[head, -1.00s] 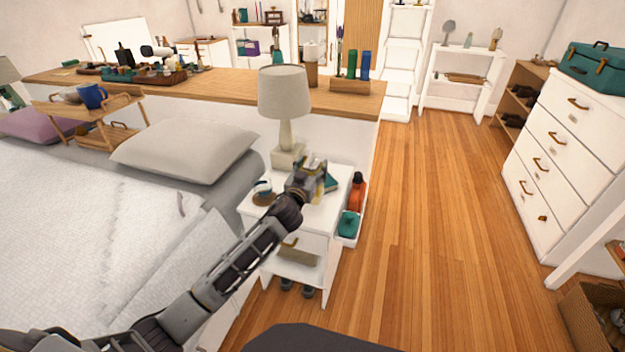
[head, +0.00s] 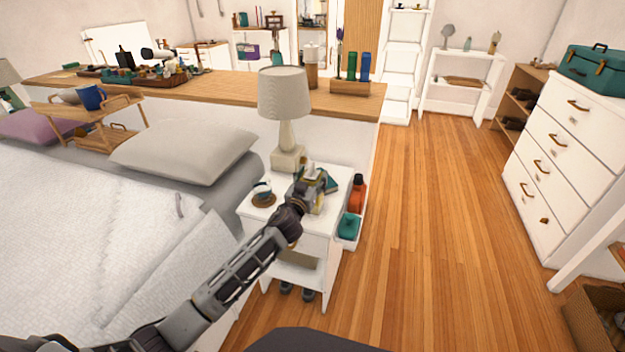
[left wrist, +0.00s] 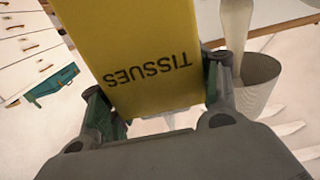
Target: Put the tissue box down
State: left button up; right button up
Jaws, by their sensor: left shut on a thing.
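The yellow tissue box (left wrist: 150,45), marked TISSUES, fills the upper middle of the left wrist view. It appears upside down there, between the two fingers. In the head view a small part of the tissue box (head: 313,171) shows past my gripper. My left gripper (head: 308,186) is shut on it, over the white nightstand (head: 328,225). I cannot tell whether the box touches the nightstand top. My left fingers also show in the left wrist view (left wrist: 158,100). My right gripper is not in view.
A table lamp (head: 287,120) stands at the back of the nightstand. A cup (head: 262,190) sits on a round coaster at its left side. A dark teal item (head: 331,182) lies at the right. A side tray holds a red bottle (head: 357,192) and a teal container (head: 349,226).

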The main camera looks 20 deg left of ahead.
pick_arm(q)
jog(key=shift+f, duration=0.1)
jog(key=o, duration=1.4)
jog(key=shift+o, duration=0.2)
